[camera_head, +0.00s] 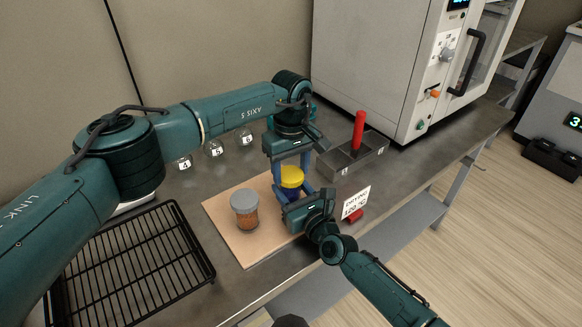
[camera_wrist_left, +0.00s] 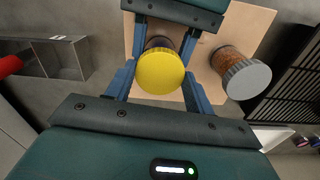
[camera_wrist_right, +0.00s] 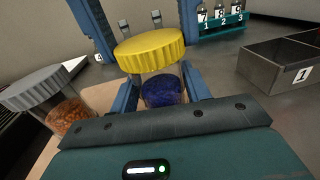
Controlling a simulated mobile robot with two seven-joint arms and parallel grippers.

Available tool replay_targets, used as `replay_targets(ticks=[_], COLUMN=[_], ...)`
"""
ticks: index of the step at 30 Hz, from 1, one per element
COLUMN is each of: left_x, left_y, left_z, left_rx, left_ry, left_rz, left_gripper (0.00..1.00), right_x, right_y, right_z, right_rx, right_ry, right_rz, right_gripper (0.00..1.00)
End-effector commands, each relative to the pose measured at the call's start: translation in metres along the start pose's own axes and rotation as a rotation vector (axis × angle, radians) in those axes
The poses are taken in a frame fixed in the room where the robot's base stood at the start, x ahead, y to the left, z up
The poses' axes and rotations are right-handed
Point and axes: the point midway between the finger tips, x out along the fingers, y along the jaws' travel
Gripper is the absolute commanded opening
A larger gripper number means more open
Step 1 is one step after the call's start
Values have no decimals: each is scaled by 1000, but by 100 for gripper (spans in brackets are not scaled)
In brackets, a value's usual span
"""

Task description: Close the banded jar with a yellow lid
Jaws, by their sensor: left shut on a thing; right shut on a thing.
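The yellow lid (camera_head: 291,177) is between the fingers of my left gripper (camera_wrist_left: 161,84), which reaches down from above and is shut on it. Below the lid is a clear jar with dark blue contents (camera_wrist_right: 163,92). My right gripper (camera_wrist_right: 156,90) is shut on this jar from the front side. The lid (camera_wrist_right: 150,50) sits level over the jar's mouth; I cannot tell whether it is fully seated. No band shows clearly on the jar, as fingers cover its sides. A second jar (camera_head: 246,217), with orange-brown granules and a grey lid, stands upright to the left.
Both jars are over a tan board (camera_head: 225,218). A black wire rack (camera_head: 135,262) lies at left front. A metal bin (camera_head: 366,160) with an upright red object (camera_head: 358,130) is at right, near a drying sign (camera_head: 356,202). Labelled bottles (camera_head: 215,148) stand behind. A large oven (camera_head: 375,60) is at back right.

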Motion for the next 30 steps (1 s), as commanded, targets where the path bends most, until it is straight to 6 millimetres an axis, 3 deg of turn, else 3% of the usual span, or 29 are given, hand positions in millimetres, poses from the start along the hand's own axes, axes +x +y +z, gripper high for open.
replay_targets(ticks=[6, 12, 17, 26, 27, 30], left_x=[0, 0, 0, 0, 0, 0], left_y=[0, 0, -1, 0, 0, 0], left_z=[0, 0, 0, 0, 0, 0], left_rx=[488, 861, 995, 1010, 1009, 1009], left_ry=[0, 1, 1, 1, 1, 1], left_rz=[2, 2, 3, 3, 3, 3], left_gripper=[32, 32, 32, 32, 56, 64], right_x=[0, 0, 0, 0, 0, 0], right_y=[0, 0, 0, 0, 0, 0], right_z=[-1, -1, -1, -1, -1, -1], right_rx=[0, 0, 0, 0, 0, 0], right_ry=[2, 2, 2, 3, 3, 3], right_rz=[0, 0, 0, 0, 0, 0], right_gripper=[0, 0, 0, 0, 0, 0])
